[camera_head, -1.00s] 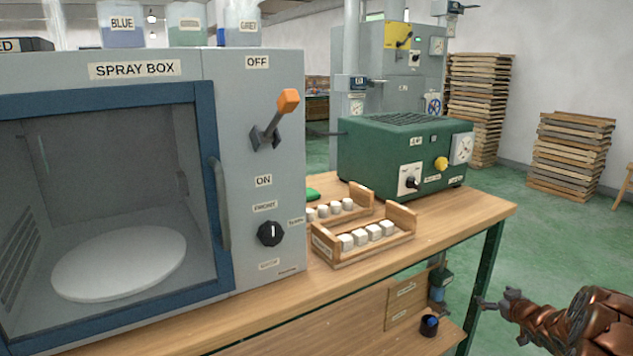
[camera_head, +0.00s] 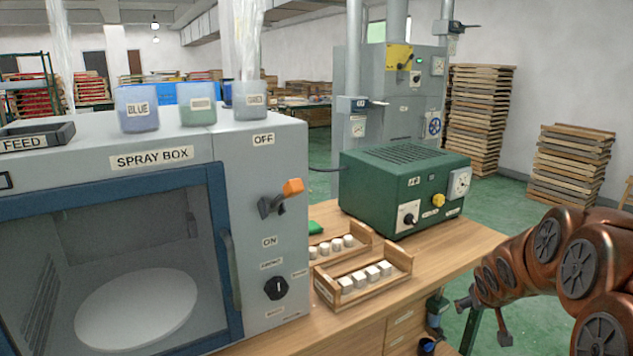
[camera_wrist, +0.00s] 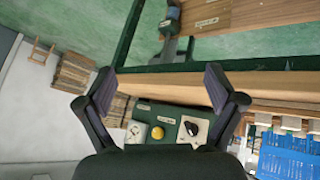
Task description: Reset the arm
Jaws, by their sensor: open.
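My copper-coloured arm reaches in from the right in the head view. My gripper (camera_head: 484,320) is at its lower left end, beside the right end of the wooden bench (camera_head: 455,245). In the wrist view my gripper (camera_wrist: 158,88) has its two dark fingers spread wide apart, with nothing between them. The bench edge (camera_wrist: 180,84) and the green control box (camera_wrist: 175,118) appear beyond the fingers, and the picture is rotated.
The spray box (camera_head: 262,170), with its orange lever (camera_head: 293,187), stands on the bench at left. Two wooden racks of white blocks (camera_head: 365,275) sit between it and the green box. Wooden stacks (camera_head: 575,165) stand behind. Green floor lies right of the bench.

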